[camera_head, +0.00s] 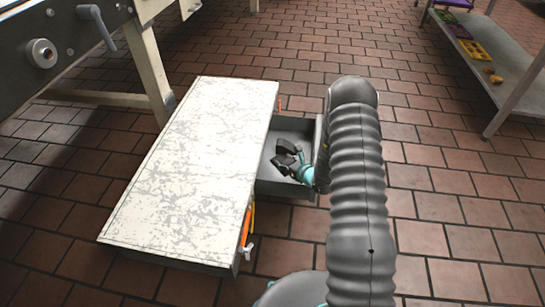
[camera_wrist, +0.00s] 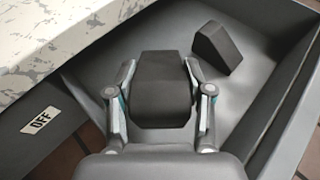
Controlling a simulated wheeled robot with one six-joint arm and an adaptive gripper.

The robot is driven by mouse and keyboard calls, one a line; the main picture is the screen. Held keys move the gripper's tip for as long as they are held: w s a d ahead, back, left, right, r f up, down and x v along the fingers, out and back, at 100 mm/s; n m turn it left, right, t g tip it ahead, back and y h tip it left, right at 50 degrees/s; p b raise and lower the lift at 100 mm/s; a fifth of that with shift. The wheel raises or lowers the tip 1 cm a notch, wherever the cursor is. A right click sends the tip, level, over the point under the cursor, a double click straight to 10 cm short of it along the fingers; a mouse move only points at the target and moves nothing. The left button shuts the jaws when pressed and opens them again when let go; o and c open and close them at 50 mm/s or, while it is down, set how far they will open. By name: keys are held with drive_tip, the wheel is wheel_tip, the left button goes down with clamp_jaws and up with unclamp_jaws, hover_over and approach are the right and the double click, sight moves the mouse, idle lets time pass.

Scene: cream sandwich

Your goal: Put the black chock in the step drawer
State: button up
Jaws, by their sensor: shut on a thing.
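The step (camera_head: 195,165) is a low box with a worn white top. Its grey drawer (camera_head: 268,187) is pulled open on the right side. My gripper (camera_head: 296,166) is over the open drawer. In the wrist view my gripper (camera_wrist: 160,78) is shut on a black chock (camera_wrist: 162,92), with one finger on each side of it. The drawer floor shows beneath; I cannot tell whether the held chock touches it. A second dark wedge-shaped chock (camera_wrist: 218,48) lies in the drawer, beyond the right finger. My arm hides part of the drawer's right end in the head view.
Drawer walls (camera_wrist: 280,92) stand close around my gripper. An "OFF" label (camera_wrist: 42,120) is on the step's side. Orange and white items (camera_head: 247,230) are at the step's right edge. A machine frame (camera_head: 145,60) stands upper left, a shelf (camera_head: 500,70) upper right. The brick floor between is clear.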

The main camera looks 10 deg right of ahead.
sight(275, 158)
drive_tip(key=x, duration=0.6)
drive_tip(key=shift+s+a+f, duration=0.1)
drive_tip(key=shift+a+f, duration=0.05)
drive_tip(key=shift+f, duration=0.15)
drive_tip(key=shift+w+a+f, duration=0.3)
drive_tip(key=shift+w+f, duration=0.15)
drive_tip(key=shift+w, duration=0.1)
drive_tip(key=shift+w+a+f, duration=0.3)
drive_tip(key=shift+w+f, duration=0.4)
drive_tip(key=shift+w, duration=0.05)
drive_tip(key=shift+f+b, duration=0.65)
drive_tip(key=shift+b, duration=0.25)
drive_tip(key=o, duration=1.2)
drive_tip(key=shift+r, duration=0.1)
